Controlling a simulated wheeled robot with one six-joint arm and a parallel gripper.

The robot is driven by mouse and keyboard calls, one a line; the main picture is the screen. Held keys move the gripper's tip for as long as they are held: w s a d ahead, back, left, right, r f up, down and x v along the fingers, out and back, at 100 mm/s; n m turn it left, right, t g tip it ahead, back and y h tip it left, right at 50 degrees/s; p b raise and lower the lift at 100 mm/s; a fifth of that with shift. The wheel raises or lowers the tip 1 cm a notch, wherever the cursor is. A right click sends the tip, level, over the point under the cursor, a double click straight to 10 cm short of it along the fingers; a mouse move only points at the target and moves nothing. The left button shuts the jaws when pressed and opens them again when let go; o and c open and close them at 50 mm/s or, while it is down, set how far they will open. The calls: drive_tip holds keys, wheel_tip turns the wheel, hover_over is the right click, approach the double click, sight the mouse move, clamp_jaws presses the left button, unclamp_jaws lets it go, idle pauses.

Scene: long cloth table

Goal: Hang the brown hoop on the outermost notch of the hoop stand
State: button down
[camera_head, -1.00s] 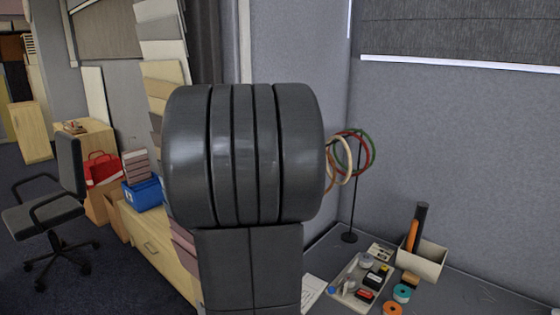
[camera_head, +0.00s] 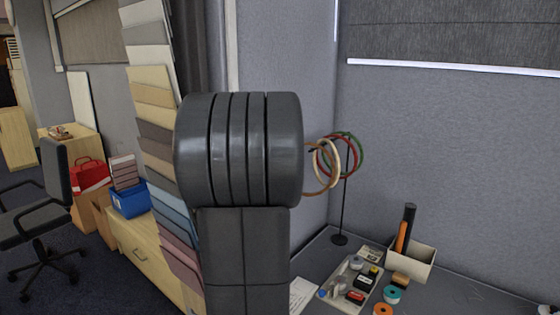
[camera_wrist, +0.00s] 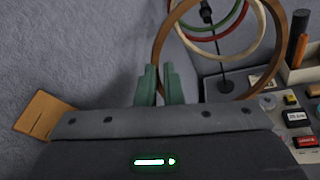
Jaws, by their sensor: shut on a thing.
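The brown hoop (camera_wrist: 283,40) is held upright by my gripper (camera_wrist: 158,82), whose green fingers are shut on its near left side in the wrist view. In the head view, part of the hoop (camera_head: 312,193) shows right of my arm, which hides the gripper. The black hoop stand (camera_head: 344,205) stands upright on the table. A green hoop (camera_head: 363,158), a red hoop and a cream hoop hang near its top. In the wrist view, the stand's dark post (camera_wrist: 218,48) and tip (camera_wrist: 206,12) show through the brown hoop. Contact between brown hoop and stand cannot be told.
Right of the stand, a tray (camera_head: 337,302) holds small items. A box (camera_head: 423,258) with dark and orange cylinders stands behind it, with tape rolls (camera_head: 392,295) nearby. A grey wall rises close behind the stand. A wooden piece (camera_wrist: 42,115) shows left in the wrist view.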

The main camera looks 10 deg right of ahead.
drive_tip(key=shift+w+d, duration=0.9)
drive_tip(key=shift+d, duration=0.05)
drive_tip(key=shift+w+d+f+b, duration=0.5)
drive_tip(key=shift+f+b, duration=0.05)
drive_tip(key=shift+b, duration=0.2)
drive_tip(key=c, duration=1.5)
unclamp_jaws()
drive_tip(key=b+v, duration=0.1)
drive_tip(key=v, duration=1.2)
drive_tip(key=shift+s+a+r, duration=0.15)
drive_tip(key=shift+s+a, duration=0.1)
drive_tip(key=shift+s, duration=0.05)
